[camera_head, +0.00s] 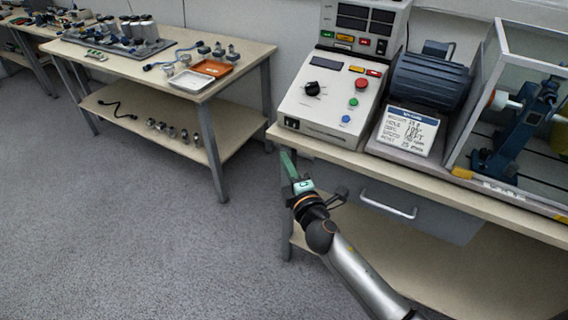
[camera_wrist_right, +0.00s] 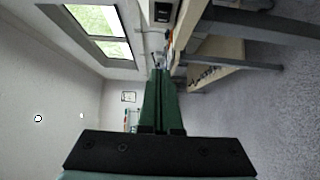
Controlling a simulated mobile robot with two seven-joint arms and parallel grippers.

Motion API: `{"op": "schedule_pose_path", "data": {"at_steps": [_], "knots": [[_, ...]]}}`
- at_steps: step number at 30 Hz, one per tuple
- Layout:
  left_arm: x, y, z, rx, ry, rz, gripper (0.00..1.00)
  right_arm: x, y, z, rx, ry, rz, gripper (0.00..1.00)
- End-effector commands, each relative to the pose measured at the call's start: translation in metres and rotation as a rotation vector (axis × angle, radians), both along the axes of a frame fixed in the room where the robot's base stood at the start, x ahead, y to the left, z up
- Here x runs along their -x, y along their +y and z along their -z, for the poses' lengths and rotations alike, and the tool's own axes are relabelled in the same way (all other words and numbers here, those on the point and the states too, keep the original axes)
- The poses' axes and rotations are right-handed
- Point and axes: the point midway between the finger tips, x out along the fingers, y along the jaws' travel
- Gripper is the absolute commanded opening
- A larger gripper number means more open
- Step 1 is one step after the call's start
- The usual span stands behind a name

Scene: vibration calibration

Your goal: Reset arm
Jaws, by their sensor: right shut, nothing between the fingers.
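My right arm comes in from the lower right in the head view. Its gripper (camera_head: 287,160) is just in front of the left end of the near bench's front edge, with green fingers pointing up and away. In the right wrist view the two green fingers (camera_wrist_right: 160,100) lie together, shut, with nothing between them. My left gripper is not in view.
The near bench (camera_head: 440,190) carries a control box (camera_head: 330,95), a blue motor (camera_head: 430,80) and a glass-sided rig (camera_head: 520,100). A drawer handle (camera_head: 388,204) sticks out below. A second bench (camera_head: 245,60) with trays and small parts stands left. Grey floor between is clear.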

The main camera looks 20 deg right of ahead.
Motion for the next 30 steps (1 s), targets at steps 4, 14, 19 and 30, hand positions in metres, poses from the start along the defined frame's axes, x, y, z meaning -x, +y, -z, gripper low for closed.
{"op": "schedule_pose_path", "data": {"at_steps": [4,14,19,30], "knots": [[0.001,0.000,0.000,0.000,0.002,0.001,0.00,-0.001,-0.002,0.000,0.000,0.000,-0.001,0.00],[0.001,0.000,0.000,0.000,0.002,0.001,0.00,-0.001,-0.002,0.000,0.000,0.000,-0.001,0.00],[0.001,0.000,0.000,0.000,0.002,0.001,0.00,-0.001,-0.002,0.000,0.000,0.000,-0.001,0.00],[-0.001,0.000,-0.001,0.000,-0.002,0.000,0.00,0.077,0.002,0.091,-0.480,0.276,0.046,0.00]]}}
